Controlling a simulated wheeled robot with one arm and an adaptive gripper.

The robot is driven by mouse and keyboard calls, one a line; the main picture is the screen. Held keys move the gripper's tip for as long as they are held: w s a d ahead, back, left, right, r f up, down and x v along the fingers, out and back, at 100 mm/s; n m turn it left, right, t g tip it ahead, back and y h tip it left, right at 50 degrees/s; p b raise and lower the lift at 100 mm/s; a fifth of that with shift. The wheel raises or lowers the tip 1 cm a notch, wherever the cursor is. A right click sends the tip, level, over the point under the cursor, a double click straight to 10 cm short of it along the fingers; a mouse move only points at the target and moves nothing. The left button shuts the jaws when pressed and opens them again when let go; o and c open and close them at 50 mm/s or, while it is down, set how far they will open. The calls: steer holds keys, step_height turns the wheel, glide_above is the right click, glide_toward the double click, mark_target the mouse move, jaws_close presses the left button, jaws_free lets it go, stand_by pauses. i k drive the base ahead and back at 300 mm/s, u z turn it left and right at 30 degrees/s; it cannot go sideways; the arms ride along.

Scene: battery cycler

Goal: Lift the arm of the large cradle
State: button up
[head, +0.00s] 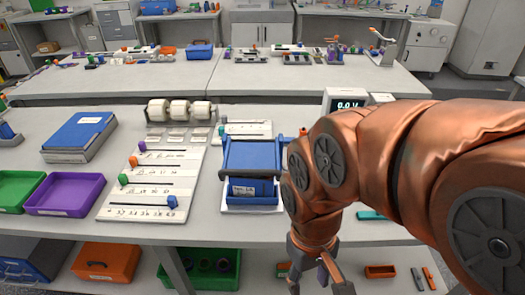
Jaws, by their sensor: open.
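The large cradle (251,190) appears to be the blue device on a white base near the middle of the table. It has a labelled front block and a blue panel with side rails behind it. I cannot clearly tell its arm from its frame. My copper-coloured arm covers the area just right of it. My gripper (320,284) is at the bottom of the head view, pointing down, with its fingers apart and nothing seen between them. It appears in front of the table's front edge, below and to the right of the cradle, and apart from it. The fingertips are partly cut off.
Left of the cradle lies a white board (150,184) with coloured knobs. Purple (66,194) and green trays and a blue box (80,135) stand further left. White rollers (180,110) and a display (347,101) stand behind. A lower shelf holds an orange bin (106,262).

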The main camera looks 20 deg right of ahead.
mark_target(254, 158)
steer(key=z, duration=0.55)
steer(key=k, duration=0.8)
steer(key=u, duration=0.4)
steer(key=i, duration=0.45)
steer(key=u, duration=0.05)
